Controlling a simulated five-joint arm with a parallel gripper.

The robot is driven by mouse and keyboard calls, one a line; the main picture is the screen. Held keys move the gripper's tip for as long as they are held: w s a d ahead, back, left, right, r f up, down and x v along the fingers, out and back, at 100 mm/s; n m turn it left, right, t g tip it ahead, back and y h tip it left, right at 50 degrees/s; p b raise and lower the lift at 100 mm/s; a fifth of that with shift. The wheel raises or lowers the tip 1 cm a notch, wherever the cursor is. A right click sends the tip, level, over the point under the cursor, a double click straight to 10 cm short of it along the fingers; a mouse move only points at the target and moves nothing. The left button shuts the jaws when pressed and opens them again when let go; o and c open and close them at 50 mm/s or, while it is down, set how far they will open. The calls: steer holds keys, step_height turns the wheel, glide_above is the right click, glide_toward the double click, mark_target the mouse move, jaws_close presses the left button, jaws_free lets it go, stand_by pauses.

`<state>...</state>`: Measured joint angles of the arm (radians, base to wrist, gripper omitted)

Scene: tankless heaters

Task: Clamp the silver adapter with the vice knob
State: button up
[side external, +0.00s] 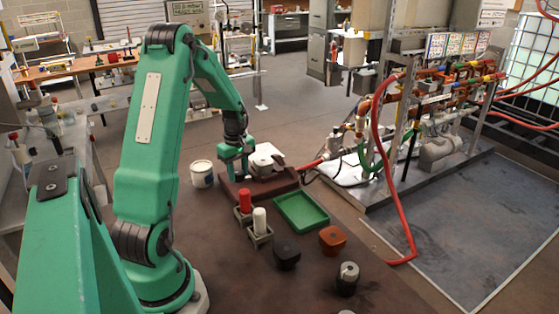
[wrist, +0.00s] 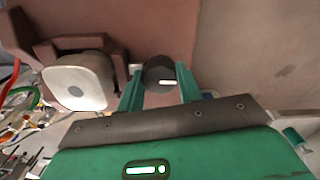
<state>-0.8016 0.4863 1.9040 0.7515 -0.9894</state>
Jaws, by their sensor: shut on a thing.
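The vice (side external: 262,190) is a dark red-brown block at the far end of the bench; its body and jaw also show in the wrist view (wrist: 30,40). The silver adapter (side external: 262,160), pale with rounded corners, sits at the vice jaw; in the wrist view it (wrist: 78,82) is left of my fingers, close to the brown jaw. The vice knob (wrist: 158,72) is dark and round with a white mark. My gripper (wrist: 160,88) has its two green fingers on either side of the knob, shut on it. In the side view my gripper (side external: 235,172) hides the knob.
A white can (side external: 202,174) stands left of the vice. Nearer are a red cylinder (side external: 244,201) and a white cylinder (side external: 259,221) in holders, a green tray (side external: 301,212), a black piece (side external: 286,254), an orange-brown piece (side external: 332,239) and a dark, silver-topped piece (side external: 348,277).

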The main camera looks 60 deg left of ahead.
steer(key=m, duration=0.4)
steer(key=shift+m, duration=0.4)
steer(key=m, duration=0.5)
steer(key=shift+m, duration=0.3)
steer(key=m, duration=0.5)
steer(key=shift+r, duration=0.1)
steer(key=m, duration=0.5)
steer(key=o, duration=0.7)
